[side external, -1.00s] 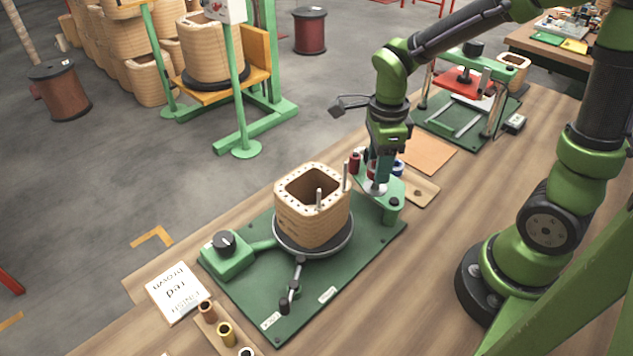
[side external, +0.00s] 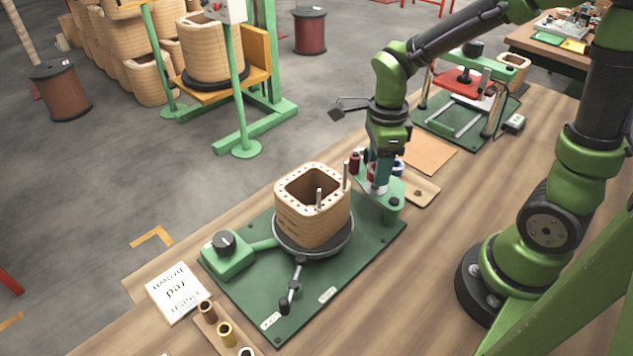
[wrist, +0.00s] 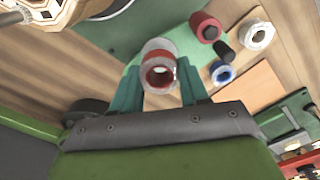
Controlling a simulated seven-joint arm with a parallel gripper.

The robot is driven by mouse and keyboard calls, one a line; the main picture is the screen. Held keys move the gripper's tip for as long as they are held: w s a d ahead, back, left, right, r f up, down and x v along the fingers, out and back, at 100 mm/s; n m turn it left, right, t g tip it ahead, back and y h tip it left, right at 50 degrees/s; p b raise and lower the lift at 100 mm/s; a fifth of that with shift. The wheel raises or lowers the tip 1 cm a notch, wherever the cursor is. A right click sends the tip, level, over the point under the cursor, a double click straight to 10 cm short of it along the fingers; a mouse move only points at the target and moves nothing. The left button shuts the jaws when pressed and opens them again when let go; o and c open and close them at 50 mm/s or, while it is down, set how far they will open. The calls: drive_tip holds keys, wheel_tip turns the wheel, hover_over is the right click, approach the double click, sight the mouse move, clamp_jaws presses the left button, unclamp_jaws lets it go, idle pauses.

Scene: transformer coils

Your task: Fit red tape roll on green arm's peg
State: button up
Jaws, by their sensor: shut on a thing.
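The red tape roll (wrist: 158,75) is between the teal fingers of my gripper (wrist: 160,90) in the wrist view. It shows a red band, a pale rim and an open, dark centre. In the side view my gripper (side external: 379,176) points down over the green arm (side external: 391,203), with the red and pale roll (side external: 377,188) at its fingertips. The green arm's plate also shows behind the roll in the wrist view (wrist: 186,42). The peg cannot be made out; whether it is inside the roll cannot be told.
A wooden coil former (side external: 312,222) with upright pins stands on a turntable left of my gripper. Close by are another red roll (wrist: 205,27), a white roll (wrist: 257,35) and a blue-and-white roll (wrist: 222,72). A lettered card (side external: 176,292) lies at the front left.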

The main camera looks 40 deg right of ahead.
drive_tip(key=shift+f, duration=0.2)
drive_tip(key=shift+f, duration=0.35)
drive_tip(key=shift+f, duration=0.6)
idle(0.4)
drive_tip(key=o, duration=1.5)
drive_tip(key=shift+r, duration=2.55)
